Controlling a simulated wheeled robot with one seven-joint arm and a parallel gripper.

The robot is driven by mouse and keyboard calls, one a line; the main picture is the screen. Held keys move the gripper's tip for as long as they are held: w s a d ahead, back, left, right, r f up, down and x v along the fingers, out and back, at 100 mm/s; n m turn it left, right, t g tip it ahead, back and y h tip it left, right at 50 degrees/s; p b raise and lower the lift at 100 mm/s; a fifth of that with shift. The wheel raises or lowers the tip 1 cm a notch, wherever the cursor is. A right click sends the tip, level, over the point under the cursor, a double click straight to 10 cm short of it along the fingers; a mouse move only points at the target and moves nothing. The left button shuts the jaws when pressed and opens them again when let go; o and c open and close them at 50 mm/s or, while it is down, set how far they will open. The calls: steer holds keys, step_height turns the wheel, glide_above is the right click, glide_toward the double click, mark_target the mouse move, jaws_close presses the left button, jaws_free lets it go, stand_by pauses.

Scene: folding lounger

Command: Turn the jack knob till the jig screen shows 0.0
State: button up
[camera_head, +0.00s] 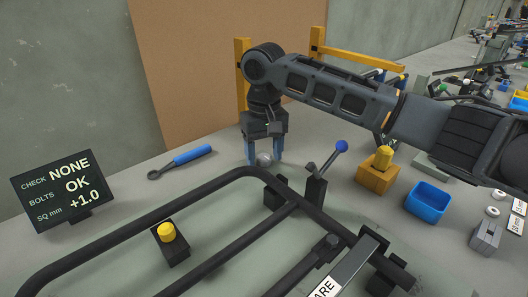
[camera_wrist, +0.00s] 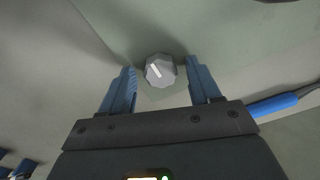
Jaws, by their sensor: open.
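The jack knob (camera_head: 265,160) is a small grey knob behind the far edge of the black tube frame. In the wrist view the faceted knob (camera_wrist: 160,71) bears a white mark slanting to the upper left. My gripper (camera_head: 264,162) is open and points down at the knob. In the wrist view its blue fingers (camera_wrist: 162,78) stand on either side of the knob, with a gap on each side. The jig screen (camera_head: 64,190) at the left reads CHECK NONE, BOLTS OK, SQ mm +1.0.
The black tube frame (camera_head: 105,240) lies in front of my gripper. A blue-handled wrench (camera_head: 190,155) lies to the left. A blue-knobbed lever clamp (camera_head: 318,180) stands close at the right. A yellow-topped block (camera_head: 378,172) and a blue bin (camera_head: 428,202) are farther right.

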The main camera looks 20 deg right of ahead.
steer(key=shift+c, duration=0.3)
steer(key=c, duration=1)
steer(key=shift+r+p, duration=0.1)
steer(key=shift+p, duration=0.2)
steer(key=shift+s+r+n+p, duration=0.1)
steer(key=shift+n+p, duration=0.75)
steer(key=shift+n, duration=0.05)
steer(key=n+p, duration=0.3)
steer(key=shift+n, duration=0.3)
steer(key=n+p, duration=0.2)
steer(key=n, duration=0.4)
steer(key=shift+p, duration=0.4)
steer(key=shift+f, duration=0.2)
